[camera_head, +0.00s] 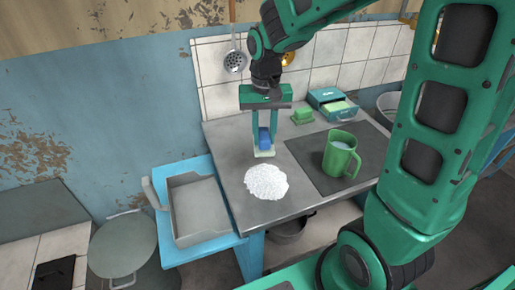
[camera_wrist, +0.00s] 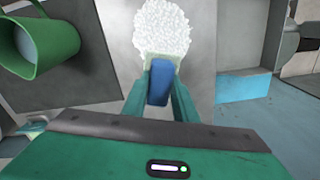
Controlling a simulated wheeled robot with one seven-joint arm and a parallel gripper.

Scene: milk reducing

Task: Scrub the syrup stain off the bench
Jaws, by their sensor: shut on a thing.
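My gripper (camera_head: 264,140) is shut on a blue scrubber (camera_head: 264,137) with a pale pad at its lower end. It points down over the grey bench (camera_head: 232,142), just behind the white patch in the head view. In the wrist view the blue scrubber (camera_wrist: 159,82) sits between my green fingers, its pale end beside the patch. I cannot tell whether the pad touches the bench. A white, grainy, foam-like patch (camera_head: 266,182) lies near the bench's front left; it also shows in the wrist view (camera_wrist: 166,28). No syrup colour shows; anything beneath the white is hidden.
A green jug (camera_head: 341,156) with pale contents stands on a dark panel to the right. A green block (camera_head: 302,116) and an open teal box (camera_head: 331,103) stand at the back. A grey tray (camera_head: 198,207) sits on a blue stand at the left. A tiled wall closes the back.

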